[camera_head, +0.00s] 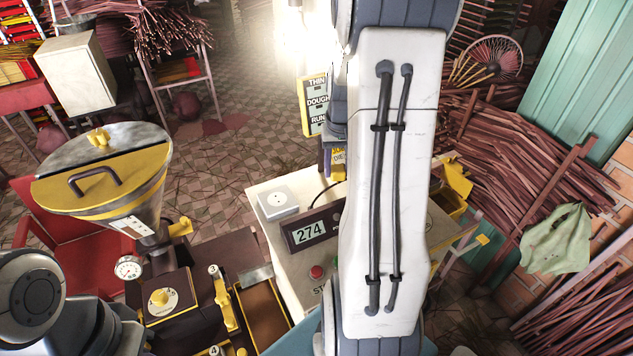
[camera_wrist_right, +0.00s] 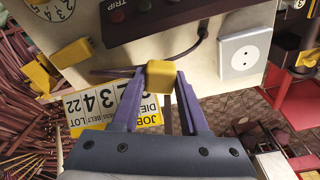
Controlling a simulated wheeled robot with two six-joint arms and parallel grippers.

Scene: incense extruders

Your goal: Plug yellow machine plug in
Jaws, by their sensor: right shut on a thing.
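In the right wrist view the yellow plug (camera_wrist_right: 172,71) is a small yellow block between the two purple fingertips of my right gripper (camera_wrist_right: 161,78), which is shut on it. The white socket (camera_wrist_right: 243,56) with two dark holes is on the pale machine top to the right of the plug, apart from it. In the head view the socket (camera_head: 278,203) lies flat near the top's left corner. My left gripper is out of view.
The display box (camera_head: 312,231) reading 274 stands beside the socket, with a dark cable. A red button (camera_head: 316,272) is in front. A hopper machine (camera_head: 105,180) stands left. A sign board (camera_head: 314,105) and stick bundles (camera_head: 510,150) are behind.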

